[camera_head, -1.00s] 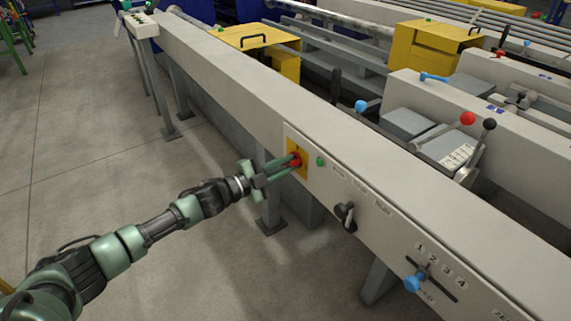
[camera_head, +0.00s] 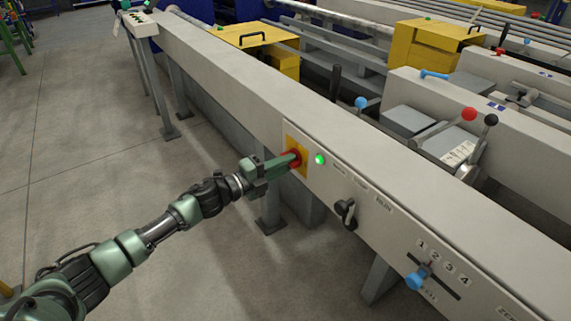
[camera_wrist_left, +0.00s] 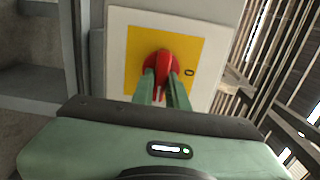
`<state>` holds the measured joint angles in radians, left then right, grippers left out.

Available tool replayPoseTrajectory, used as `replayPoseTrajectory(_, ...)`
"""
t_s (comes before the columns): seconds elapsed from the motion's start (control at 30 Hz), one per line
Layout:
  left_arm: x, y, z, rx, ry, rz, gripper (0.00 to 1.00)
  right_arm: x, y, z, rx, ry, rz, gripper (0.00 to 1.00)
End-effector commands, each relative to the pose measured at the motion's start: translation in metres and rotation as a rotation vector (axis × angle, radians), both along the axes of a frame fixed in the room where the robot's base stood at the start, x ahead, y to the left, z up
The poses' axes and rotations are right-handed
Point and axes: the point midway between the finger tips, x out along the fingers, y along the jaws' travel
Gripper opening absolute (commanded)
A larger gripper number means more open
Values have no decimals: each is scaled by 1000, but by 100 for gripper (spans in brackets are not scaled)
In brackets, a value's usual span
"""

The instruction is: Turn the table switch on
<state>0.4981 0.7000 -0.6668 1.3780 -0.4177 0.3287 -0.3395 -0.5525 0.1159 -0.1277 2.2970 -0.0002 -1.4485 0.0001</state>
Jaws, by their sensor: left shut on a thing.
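The table switch is a red rotary knob (camera_head: 296,153) on a yellow plate (camera_head: 303,163) at the left end of the long panel. It also shows in the left wrist view as a red knob (camera_wrist_left: 161,64) on a yellow square (camera_wrist_left: 190,53) with a white border. My left gripper (camera_head: 288,159) is shut on the red knob, with its green fingers (camera_wrist_left: 163,84) on either side of the knob's grip. A green lamp (camera_head: 319,159) just right of the yellow plate is lit brightly. The right gripper is in no view.
A black selector knob (camera_head: 345,210) and a blue lever (camera_head: 415,280) by a numbered slot sit farther right on the panel. Levers with red (camera_head: 469,114) and black balls stand behind. The floor (camera_head: 80,160) on the left is open.

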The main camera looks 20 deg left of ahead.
Motion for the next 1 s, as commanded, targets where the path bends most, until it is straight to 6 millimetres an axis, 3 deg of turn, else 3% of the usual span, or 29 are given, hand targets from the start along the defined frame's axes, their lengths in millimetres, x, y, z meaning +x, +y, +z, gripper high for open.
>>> replayPoseTrajectory(0.37,-1,-1,-2,8,-3,-3,0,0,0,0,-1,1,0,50)
replayPoseTrajectory(0.4,-1,-1,-2,8,-3,-3,23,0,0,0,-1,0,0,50)
replayPoseTrajectory(0.47,-1,-1,-2,8,-3,-3,36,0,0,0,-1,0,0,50)
replayPoseTrajectory(0.8,-2,1,-1,6,-2,-1,36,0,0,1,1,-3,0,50)
replayPoseTrajectory(1.0,-24,18,-2,9,0,-1,36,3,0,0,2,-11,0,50)
